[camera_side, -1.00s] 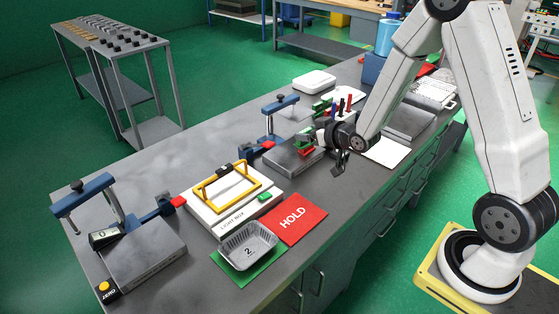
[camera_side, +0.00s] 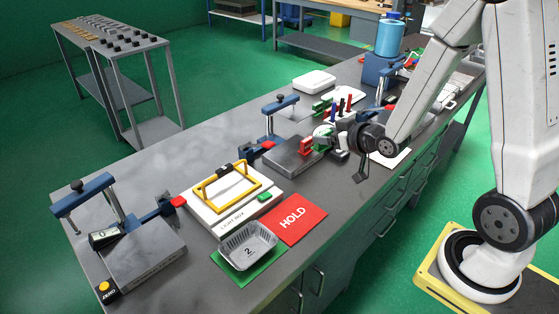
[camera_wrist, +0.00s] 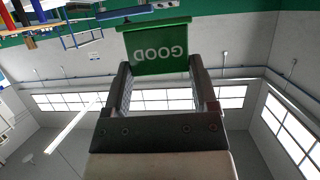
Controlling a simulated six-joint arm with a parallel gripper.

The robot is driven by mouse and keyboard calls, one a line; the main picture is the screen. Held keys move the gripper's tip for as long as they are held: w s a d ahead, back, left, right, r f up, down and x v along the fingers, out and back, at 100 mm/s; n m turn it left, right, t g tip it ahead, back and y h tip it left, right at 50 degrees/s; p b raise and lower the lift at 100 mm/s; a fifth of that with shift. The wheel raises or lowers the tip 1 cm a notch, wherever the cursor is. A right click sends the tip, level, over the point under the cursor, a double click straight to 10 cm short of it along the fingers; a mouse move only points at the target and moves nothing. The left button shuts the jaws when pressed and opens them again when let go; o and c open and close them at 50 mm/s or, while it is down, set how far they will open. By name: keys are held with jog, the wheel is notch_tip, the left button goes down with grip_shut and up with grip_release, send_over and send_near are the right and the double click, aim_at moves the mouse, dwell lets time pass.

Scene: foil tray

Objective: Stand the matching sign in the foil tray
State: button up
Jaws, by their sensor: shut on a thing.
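My gripper (camera_side: 338,142) is shut on a green sign (camera_wrist: 160,48), gripped between both fingers. In the wrist view the sign reads GOOD, upside down. In the side view my gripper is above the bench beside the grey block, and the sign is small and partly hidden there. A red sign (camera_side: 305,146) stands at the grey block (camera_side: 290,158), just left of my gripper. The foil tray (camera_side: 270,238) sits at the front of the bench on a green mat (camera_side: 262,266), well apart from my gripper. A "2" shows inside the tray, and no sign stands in it.
A red HOLD mat (camera_side: 308,215) lies right of the tray. The light box (camera_side: 205,210) with a raised yellow frame (camera_side: 233,195) is behind it. Blue clamp stands (camera_side: 283,103) rise from the bench. A rack with coloured pens (camera_side: 341,104) stands behind my gripper.

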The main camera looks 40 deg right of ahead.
jog(key=shift+w, duration=0.1)
dwell(0.3)
jog(key=shift+w+a+f, duration=0.1)
jog(key=shift+w+a, duration=0.1)
jog(key=shift+a, duration=0.3)
jog(key=w+a+f, duration=0.2)
jog(key=a+f, duration=0.1)
jog(key=a, duration=1.1)
jog(key=y, duration=0.1)
send_over(238, 236)
jog(key=s+d, duration=0.1)
jog(key=s, duration=0.4)
notch_tip(238, 236, down, 4)
jog(key=shift+s+a+n, duration=0.25)
jog(key=shift+a+n, duration=0.15)
jog(key=shift+a, duration=0.15)
jog(key=shift+f, duration=0.1)
jog(key=shift+f, duration=2.1)
jog(key=shift+f, duration=1.75)
